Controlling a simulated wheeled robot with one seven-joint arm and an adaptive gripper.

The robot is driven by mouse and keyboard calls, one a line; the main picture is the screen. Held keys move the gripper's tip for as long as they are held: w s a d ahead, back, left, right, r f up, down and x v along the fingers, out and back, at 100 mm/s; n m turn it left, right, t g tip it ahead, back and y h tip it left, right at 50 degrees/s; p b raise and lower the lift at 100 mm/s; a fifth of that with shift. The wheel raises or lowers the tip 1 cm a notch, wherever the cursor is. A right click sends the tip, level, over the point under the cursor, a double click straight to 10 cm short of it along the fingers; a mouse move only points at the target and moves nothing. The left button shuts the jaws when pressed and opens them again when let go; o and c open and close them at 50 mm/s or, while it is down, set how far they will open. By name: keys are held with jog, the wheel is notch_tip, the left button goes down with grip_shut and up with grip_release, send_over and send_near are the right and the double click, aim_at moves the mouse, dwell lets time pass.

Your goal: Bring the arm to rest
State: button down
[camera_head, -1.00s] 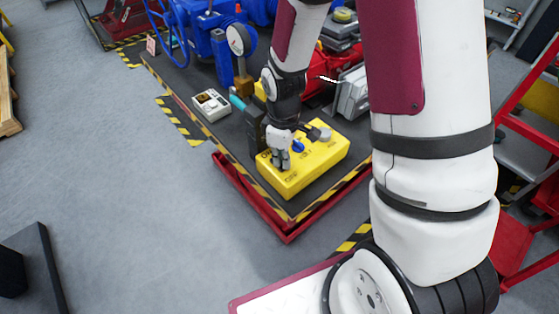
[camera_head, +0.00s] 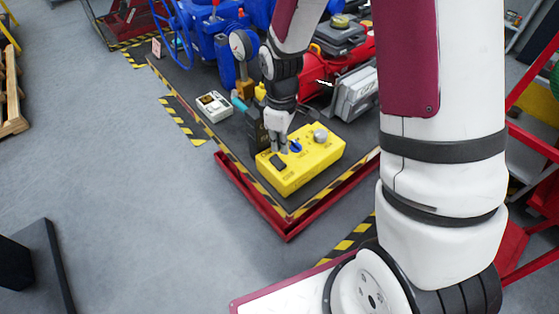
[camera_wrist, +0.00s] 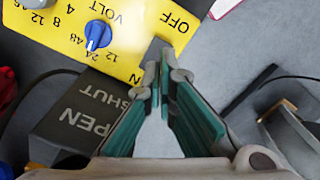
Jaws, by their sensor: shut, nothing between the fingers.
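My gripper (camera_head: 279,148) is shut and empty. It points down at the left part of a yellow box (camera_head: 318,165), just above or behind a dark switch (camera_head: 278,161); I cannot tell whether it touches the box. In the wrist view, the closed fingertips (camera_wrist: 162,72) lie by the same switch (camera_wrist: 155,48) near the word OFF. A blue knob (camera_wrist: 98,34) marked VOLT sits beside it on the yellow face (camera_wrist: 140,25). My arm reaches down from the top of the head view.
A dark box marked OPEN and SHUT (camera_wrist: 85,115) stands close to the gripper. A white device (camera_head: 214,106), a gauge (camera_head: 241,44), blue machinery (camera_head: 208,40) and grey cases (camera_head: 355,92) share the red-framed bench (camera_head: 245,187). Open floor (camera_head: 130,190) lies to the left.

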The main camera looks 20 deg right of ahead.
jog(key=shift+r, duration=0.5)
jog(key=s+r+m+t, duration=0.1)
jog(key=s+r+m, duration=0.15)
jog(key=r, duration=0.65)
jog(key=s+r+m+t, duration=0.2)
jog(key=s+r, duration=0.1)
jog(key=r, duration=0.5)
jog(key=s+r+m+t, duration=0.2)
jog(key=s+r+m, duration=0.3)
jog(key=s+r, duration=0.5)
jog(key=s, duration=0.2)
jog(key=shift+s+t, duration=0.3)
jog(key=shift+s, duration=0.05)
